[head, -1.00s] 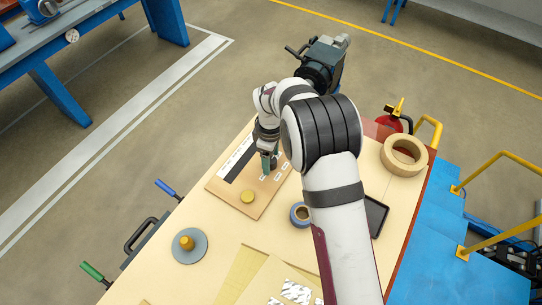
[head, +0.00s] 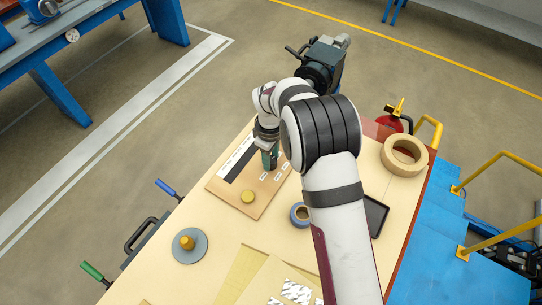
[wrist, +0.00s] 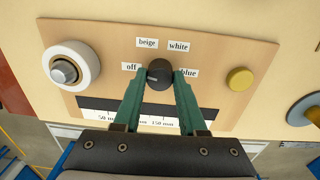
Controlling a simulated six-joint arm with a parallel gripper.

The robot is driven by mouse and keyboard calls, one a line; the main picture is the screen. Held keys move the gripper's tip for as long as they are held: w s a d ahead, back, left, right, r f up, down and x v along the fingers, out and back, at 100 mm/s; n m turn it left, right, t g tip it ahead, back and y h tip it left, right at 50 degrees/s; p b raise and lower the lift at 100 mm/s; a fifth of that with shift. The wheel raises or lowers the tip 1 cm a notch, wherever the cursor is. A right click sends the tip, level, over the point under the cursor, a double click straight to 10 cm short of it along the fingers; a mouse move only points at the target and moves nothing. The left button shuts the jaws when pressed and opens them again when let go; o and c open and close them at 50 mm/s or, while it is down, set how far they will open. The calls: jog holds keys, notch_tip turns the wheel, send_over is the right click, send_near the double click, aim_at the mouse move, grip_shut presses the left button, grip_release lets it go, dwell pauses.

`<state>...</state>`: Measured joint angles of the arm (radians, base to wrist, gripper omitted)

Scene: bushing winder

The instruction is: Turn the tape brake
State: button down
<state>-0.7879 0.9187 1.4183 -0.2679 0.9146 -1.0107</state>
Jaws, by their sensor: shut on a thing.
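A round black knob (wrist: 159,74) stands on the wooden panel (wrist: 215,55) in the wrist view. Labels "off", "beige", "white" and "blue" surround it; "off" is at its left and "blue" at its right, partly behind a finger. My gripper (wrist: 162,78) is shut on the black knob, one green finger on each side. The knob's pointing mark is too small to read. In the head view my gripper (head: 270,165) is down at the panel (head: 255,205), and its fingers hide the knob.
A yellow button (wrist: 240,78) sits right of the knob, and a white ring with a metal centre (wrist: 70,66) left of it. In the head view, a blue tape roll (head: 299,213), a beige tape roll (head: 404,155) and a grey disc (head: 190,246) lie on the table.

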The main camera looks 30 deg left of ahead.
jog(key=m, duration=0.5)
jog(key=shift+m, duration=0.3)
jog(key=m, duration=1)
jog(key=shift+m, duration=0.4)
jog(key=m, duration=0.4)
jog(key=shift+m+g, duration=0.3)
jog(key=shift+m, duration=0.4)
jog(key=shift+c, duration=2.3)
grip_release()
